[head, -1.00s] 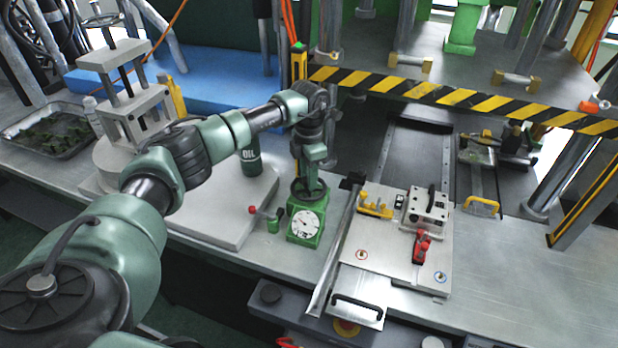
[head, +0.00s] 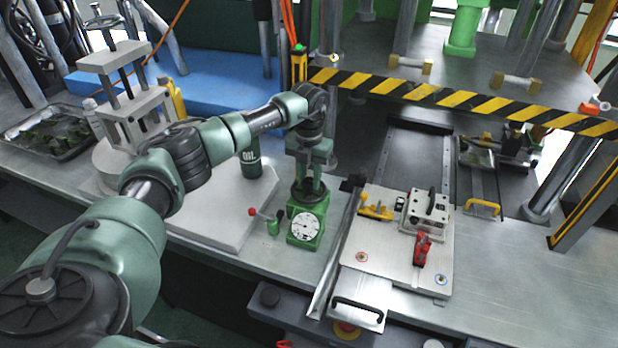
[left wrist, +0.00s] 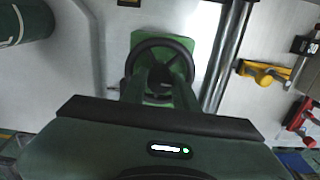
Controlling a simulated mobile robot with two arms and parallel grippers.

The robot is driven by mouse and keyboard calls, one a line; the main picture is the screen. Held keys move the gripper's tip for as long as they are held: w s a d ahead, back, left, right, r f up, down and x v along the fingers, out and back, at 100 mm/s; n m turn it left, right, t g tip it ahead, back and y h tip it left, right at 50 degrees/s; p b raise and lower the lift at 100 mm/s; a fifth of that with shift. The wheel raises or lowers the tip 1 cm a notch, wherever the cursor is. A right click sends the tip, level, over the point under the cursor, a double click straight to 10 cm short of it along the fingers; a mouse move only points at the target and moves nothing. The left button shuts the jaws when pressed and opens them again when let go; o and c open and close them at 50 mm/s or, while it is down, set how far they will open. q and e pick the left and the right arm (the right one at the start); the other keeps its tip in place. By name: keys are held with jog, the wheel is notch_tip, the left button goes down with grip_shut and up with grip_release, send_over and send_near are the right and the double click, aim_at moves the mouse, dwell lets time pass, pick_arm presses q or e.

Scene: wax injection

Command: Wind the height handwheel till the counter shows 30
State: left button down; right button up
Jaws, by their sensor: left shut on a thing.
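The height handwheel (head: 296,191) is a black ring lying flat on top of a green box (head: 316,240). On the box's front is a round white dial (head: 303,227); its figures are too small to read. My left gripper (head: 309,184) points straight down at the handwheel from above and is shut on it. In the left wrist view the black handwheel rim (left wrist: 142,46) shows around the fingers (left wrist: 161,80), which cover its middle. My right gripper is not in view.
A red-knobbed lever (head: 253,212) stands left of the green box. A dark green oil bottle (head: 251,165) stands behind it. A metal plate with clamps (head: 380,250) lies to the right. A yellow-black striped bar (head: 440,95) crosses behind.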

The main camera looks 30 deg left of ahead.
aim_at(309, 180)
pick_arm(q)
jog(key=shift+r+n, duration=0.1)
jog(key=shift+n, duration=0.2)
jog(key=c, duration=1.1)
grip_release()
notch_tip(309, 180, up, 7)
jog(key=shift+f+b, duration=0.2)
jog(key=shift+b, duration=0.85)
jog(key=shift+r, duration=0.55)
